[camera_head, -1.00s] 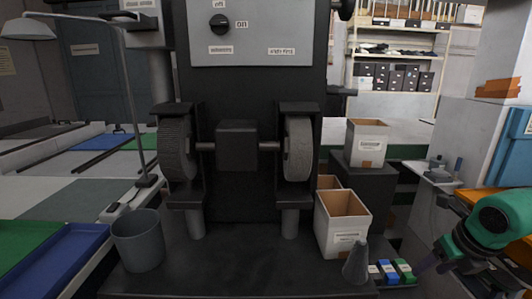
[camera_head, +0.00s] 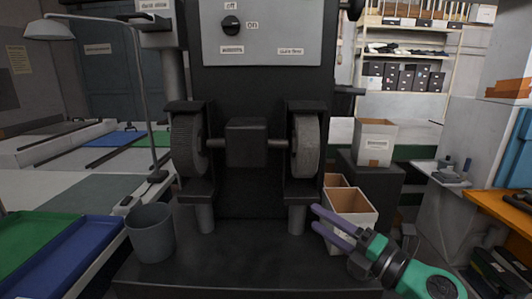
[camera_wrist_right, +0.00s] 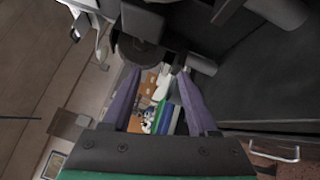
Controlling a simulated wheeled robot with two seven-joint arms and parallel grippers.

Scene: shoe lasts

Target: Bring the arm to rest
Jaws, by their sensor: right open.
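My right gripper (camera_head: 316,218) comes in from the lower right in the head view. Its two purple fingers are parted and point left, in front of the open cardboard box (camera_head: 347,202). No object shows held between them. In the right wrist view the gripper (camera_wrist_right: 156,80) is also open, with small blue and green items (camera_wrist_right: 163,115) seen beyond and between the fingers. Those items are hidden by my arm in the head view. My left gripper is not in view.
A bench grinder with two wheels (camera_head: 305,147) stands at the centre. A grey bin (camera_head: 152,234) is at the left of the dark bench, beside a blue tray (camera_head: 75,255). Another box (camera_head: 374,143) stands on a dark stand. The bench front between bin and gripper is clear.

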